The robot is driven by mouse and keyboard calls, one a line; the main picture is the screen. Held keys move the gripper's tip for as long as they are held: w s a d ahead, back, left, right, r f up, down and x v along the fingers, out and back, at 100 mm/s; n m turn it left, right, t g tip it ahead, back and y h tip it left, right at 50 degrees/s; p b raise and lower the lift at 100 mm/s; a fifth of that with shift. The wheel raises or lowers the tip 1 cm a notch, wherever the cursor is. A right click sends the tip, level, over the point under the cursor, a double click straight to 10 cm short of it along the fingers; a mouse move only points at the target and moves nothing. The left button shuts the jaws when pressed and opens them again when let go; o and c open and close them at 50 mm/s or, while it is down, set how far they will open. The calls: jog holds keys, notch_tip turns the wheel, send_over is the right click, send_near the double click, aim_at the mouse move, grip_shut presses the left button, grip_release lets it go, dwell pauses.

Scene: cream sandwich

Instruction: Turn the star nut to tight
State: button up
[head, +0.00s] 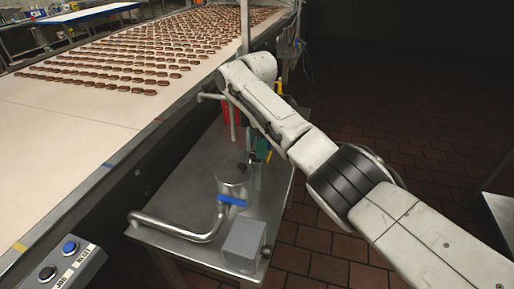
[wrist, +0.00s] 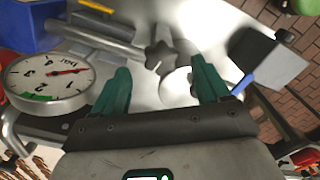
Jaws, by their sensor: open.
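The star nut (wrist: 160,56) shows in the wrist view as a dark grey knob with rounded lobes, by the end of a metal pipe and above the bright steel. My gripper (wrist: 162,66) is open, with one green finger on each side of the picture. The nut appears between the fingertips and a little beyond them; I cannot tell the exact gap, and no contact shows. In the head view my gripper (head: 262,150) is low over the steel table, beside the round metal vessel (head: 232,178).
A pressure gauge (wrist: 48,80) sits close to the left finger. A blue lever (head: 232,200) and grey box (head: 243,245) stand on the steel table (head: 185,195). The conveyor (head: 110,120) with rows of biscuits runs along the left. Tiled floor lies right.

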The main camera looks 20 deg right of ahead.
jog(key=shift+f, duration=1.55)
jog(key=c, duration=1)
